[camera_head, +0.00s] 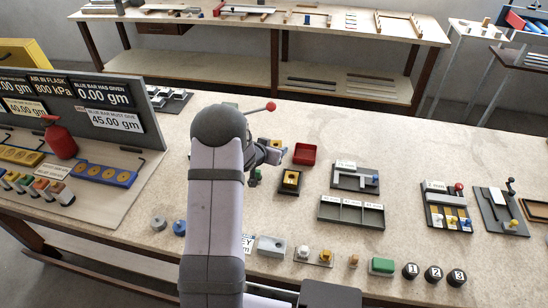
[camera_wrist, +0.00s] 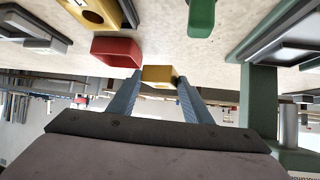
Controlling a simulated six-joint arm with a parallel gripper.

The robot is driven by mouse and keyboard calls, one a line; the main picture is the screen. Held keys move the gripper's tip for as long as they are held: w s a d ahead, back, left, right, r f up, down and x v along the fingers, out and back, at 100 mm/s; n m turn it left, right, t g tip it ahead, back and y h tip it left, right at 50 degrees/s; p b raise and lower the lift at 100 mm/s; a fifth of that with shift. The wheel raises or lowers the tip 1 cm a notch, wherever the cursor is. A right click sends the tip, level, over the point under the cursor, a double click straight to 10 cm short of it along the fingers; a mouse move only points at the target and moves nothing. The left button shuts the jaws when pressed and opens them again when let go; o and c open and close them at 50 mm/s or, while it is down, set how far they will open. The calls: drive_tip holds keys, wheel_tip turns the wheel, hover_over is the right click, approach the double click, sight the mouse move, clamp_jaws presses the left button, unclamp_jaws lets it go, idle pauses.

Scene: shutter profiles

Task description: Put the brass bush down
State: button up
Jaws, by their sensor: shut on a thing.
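My gripper (camera_head: 275,154) is to the right of my arm in the head view, over the middle of the bench. In the wrist view its two grey fingers (camera_wrist: 159,80) are closed on the brass bush (camera_wrist: 159,73), a small gold-yellow piece at the fingertips. In the head view a small patch of the bush (camera_head: 277,143) shows by the gripper. The gap between the bush and the bench is hard to judge. A dark block with a gold holed top (camera_head: 291,179) stands just below the gripper; the holed gold part also shows in the wrist view (camera_wrist: 84,14).
A red tray (camera_head: 305,153) is just right of my gripper and close beside the fingers in the wrist view (camera_wrist: 117,52). A grey compartment tray (camera_head: 351,213) and a labelled stand (camera_head: 355,178) lie further right. A dark display panel (camera_head: 95,110) stands left. The bench behind the tray is clear.

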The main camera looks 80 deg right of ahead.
drive_tip(key=shift+r, duration=2.15)
drive_tip(key=w+a+n+t, duration=0.1)
drive_tip(key=w+a, duration=0.2)
drive_tip(key=w, duration=0.4)
drive_tip(key=w+a+r+n+t, duration=0.1)
drive_tip(key=w+a+n+t, duration=0.1)
drive_tip(key=w+a, duration=0.35)
drive_tip(key=w+a+n+t, duration=0.1)
drive_tip(key=w+a, duration=0.1)
drive_tip(key=w, duration=0.6)
drive_tip(key=w+a+r+n+t+y, duration=0.25)
drive_tip(key=w+a+n+t, duration=0.3)
drive_tip(key=w+a, duration=0.95)
drive_tip(key=w+a+n+t+y, duration=0.1)
drive_tip(key=a+n+y, duration=0.1)
drive_tip(key=a, duration=1)
drive_tip(key=w+a+r+n+t+y, duration=0.1)
drive_tip(key=a+n, duration=0.4)
drive_tip(key=a, duration=0.7)
drive_tip(key=w+a+r+n+t+y, duration=0.1)
drive_tip(key=a+y, duration=0.4)
drive_tip(key=a, duration=0.7)
drive_tip(key=w+n+t, duration=0.1)
drive_tip(key=w+n, duration=0.1)
drive_tip(key=shift+a+n, duration=0.3)
drive_tip(key=shift+n, duration=0.05)
drive_tip(key=shift+y, duration=0.25)
